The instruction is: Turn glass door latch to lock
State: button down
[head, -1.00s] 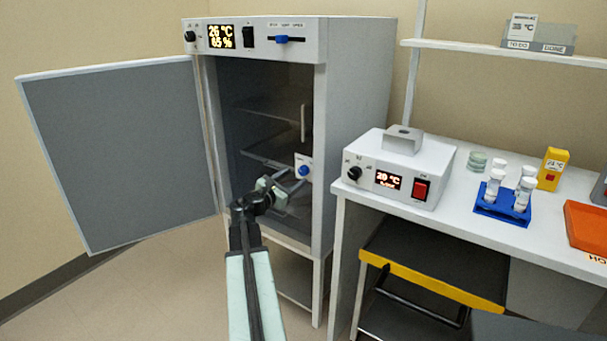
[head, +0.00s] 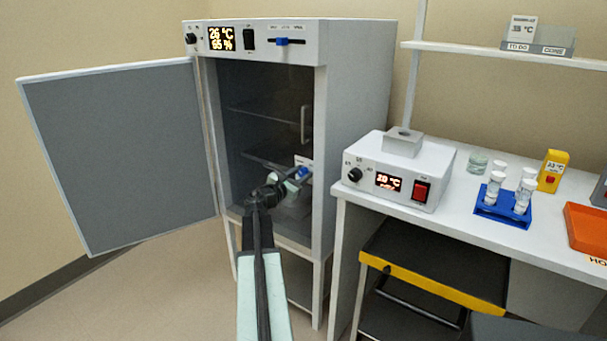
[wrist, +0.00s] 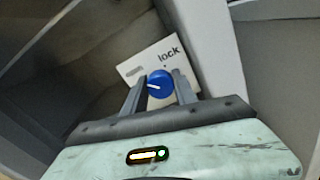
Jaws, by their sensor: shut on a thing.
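The glass door latch is a blue round knob (wrist: 159,84) with a white pointer line, set on a white plate (wrist: 138,70) marked "lock". In the wrist view my gripper (wrist: 160,90) has its two fingers on either side of the knob, shut on it. The knob's pointer line points left, away from the word "lock". In the head view the knob (head: 303,173) shows at the lower right of the glass door (head: 265,100), with my gripper (head: 292,180) at it and partly covering the plate.
The cabinet's grey outer door (head: 120,150) stands wide open to the left. A bench (head: 420,215) on the right carries a control box (head: 400,170), a blue tube rack (head: 500,208) and an orange tray (head: 588,225). A yellow-edged cart (head: 430,280) stands below the bench.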

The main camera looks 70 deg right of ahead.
jog(key=shift+s+a+m, duration=0.15)
jog(key=shift+a+m, duration=0.05)
jog(key=shift+m, duration=0.2)
jog(key=m, duration=0.2)
jog(key=shift+f+m, duration=0.1)
jog(key=shift+m, duration=0.3)
jog(key=m, duration=0.5)
jog(key=shift+s+m, duration=0.1)
jog(key=shift+m, duration=0.2)
jog(key=m, duration=0.8)
jog(key=shift+f+m, duration=0.1)
jog(key=shift+m, duration=0.2)
jog(key=c, duration=1)
grip_release()
